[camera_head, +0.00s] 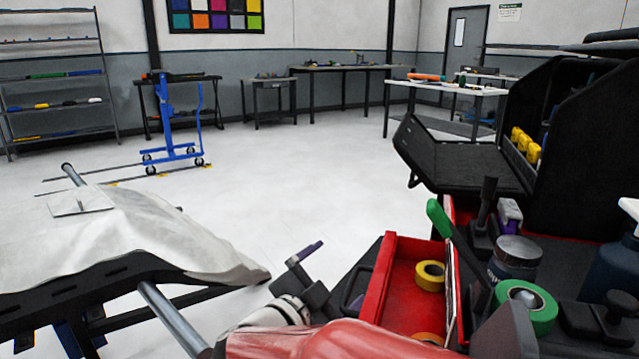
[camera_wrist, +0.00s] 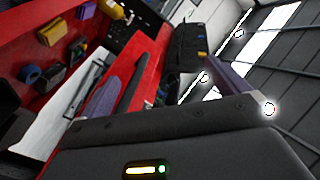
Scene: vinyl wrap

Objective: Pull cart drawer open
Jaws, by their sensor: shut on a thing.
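The cart (camera_head: 575,150) stands at the right in the head view. Its red drawer (camera_head: 383,270) sticks out toward the left, with a yellow tape roll (camera_head: 430,275) and part of an orange roll inside. My gripper (camera_head: 330,277) is at the drawer's outer front side. In the wrist view, its purple fingers (camera_wrist: 150,78) stand either side of the red drawer front (camera_wrist: 150,62) and a dark handle bar (camera_wrist: 131,84). It is shut on the handle. The exact contact is partly hidden, and my arm covers the near end of the drawer in the head view.
The cart top holds a green tape roll (camera_head: 541,308), a dark jar (camera_head: 515,258) and a green-handled tool (camera_head: 440,218). Open floor lies between the table and the cart.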

